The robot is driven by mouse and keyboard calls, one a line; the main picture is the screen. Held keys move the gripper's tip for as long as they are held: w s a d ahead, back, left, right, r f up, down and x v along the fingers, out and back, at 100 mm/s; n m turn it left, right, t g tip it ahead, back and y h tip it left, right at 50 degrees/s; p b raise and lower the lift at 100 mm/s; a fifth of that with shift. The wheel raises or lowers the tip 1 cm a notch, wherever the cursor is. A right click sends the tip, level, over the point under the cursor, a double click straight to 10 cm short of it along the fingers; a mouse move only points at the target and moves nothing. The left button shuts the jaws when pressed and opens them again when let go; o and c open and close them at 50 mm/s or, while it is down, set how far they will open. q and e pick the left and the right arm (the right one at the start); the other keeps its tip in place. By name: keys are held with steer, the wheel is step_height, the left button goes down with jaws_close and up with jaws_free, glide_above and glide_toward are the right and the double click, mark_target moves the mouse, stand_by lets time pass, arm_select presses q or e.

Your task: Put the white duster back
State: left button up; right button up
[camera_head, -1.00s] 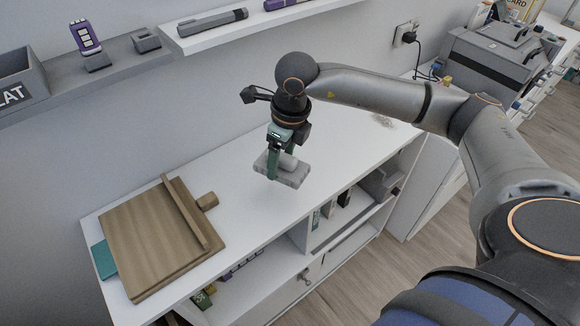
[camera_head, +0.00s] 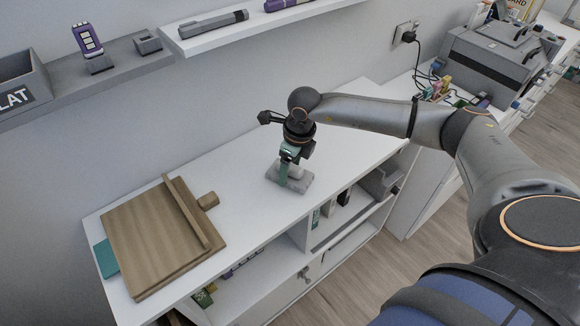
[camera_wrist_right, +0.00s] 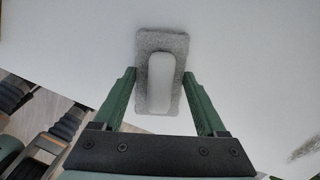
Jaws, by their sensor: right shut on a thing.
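The white duster (camera_head: 292,183) has a pale handle block on a flat grey felt pad. It is at the middle of the white desk top (camera_head: 245,165), pad down. I cannot tell for sure whether the pad touches the surface. My right gripper (camera_head: 287,168) points down from above and is shut on the duster's handle. In the right wrist view the duster (camera_wrist_right: 161,85) sits between the two green fingers, its pad reaching past the fingertips. My left gripper is not in view.
A wooden board (camera_head: 155,240) lies at the desk's left end, over a teal item (camera_head: 105,258). A wall shelf (camera_head: 200,43) holds a grey tool. A grey ledge (camera_head: 120,70) holds a purple device. A grey smudge (camera_wrist_right: 303,150) shows at the wrist view's right. The desk around the duster is clear.

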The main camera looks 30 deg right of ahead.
mark_target(297, 169)
steer(key=shift+f, duration=0.15)
steer(key=o, duration=1.1)
steer(key=shift+r, duration=0.4)
steer(key=r, duration=0.3)
steer(key=s+r, duration=0.1)
steer(key=r, duration=0.7)
steer(key=shift+s+d+r, duration=0.25)
steer(key=shift+s+d, duration=0.1)
steer(key=shift+d, duration=0.05)
